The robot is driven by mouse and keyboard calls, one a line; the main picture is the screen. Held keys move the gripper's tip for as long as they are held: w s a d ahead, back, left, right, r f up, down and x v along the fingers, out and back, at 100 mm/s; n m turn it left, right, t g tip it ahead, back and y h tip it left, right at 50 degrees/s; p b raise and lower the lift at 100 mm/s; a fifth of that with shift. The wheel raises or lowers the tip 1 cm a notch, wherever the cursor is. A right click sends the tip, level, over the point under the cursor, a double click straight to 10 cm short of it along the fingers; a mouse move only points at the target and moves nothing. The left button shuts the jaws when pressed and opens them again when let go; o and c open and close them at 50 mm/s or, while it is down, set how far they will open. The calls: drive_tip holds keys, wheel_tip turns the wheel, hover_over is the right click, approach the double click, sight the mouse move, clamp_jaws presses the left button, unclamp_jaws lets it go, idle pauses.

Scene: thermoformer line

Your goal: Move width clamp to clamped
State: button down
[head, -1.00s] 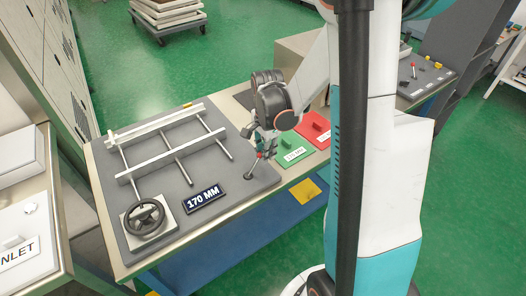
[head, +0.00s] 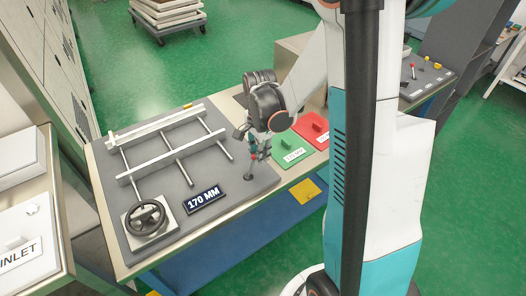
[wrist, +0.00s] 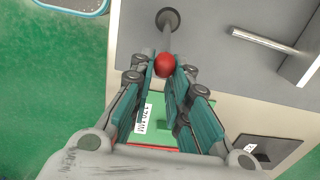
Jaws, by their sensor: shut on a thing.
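The width clamp is a small lever with a thin metal stem and a red ball knob, standing on the grey plate (head: 215,205) near its right edge. In the head view the lever (head: 250,169) stands close to upright. In the wrist view its red knob (wrist: 165,65) sits between the teal fingertips, and its round dark base shows beyond. My gripper (head: 255,152) is shut on the knob from above; it also shows in the wrist view (wrist: 164,72). The fingers partly cover the knob in the head view.
A black handwheel (head: 146,218) and a "170 MM" display (head: 204,199) are on the plate. White rails (head: 155,165) cross its left part. Green (head: 290,148) and red (head: 316,131) panels lie to the right of the lever.

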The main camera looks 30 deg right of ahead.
drive_tip(key=shift+a, duration=0.2)
drive_tip(key=shift+a+r, duration=0.25)
drive_tip(key=shift+a, duration=0.95)
drive_tip(key=shift+a, duration=1.3)
drive_tip(key=shift+f, duration=0.1)
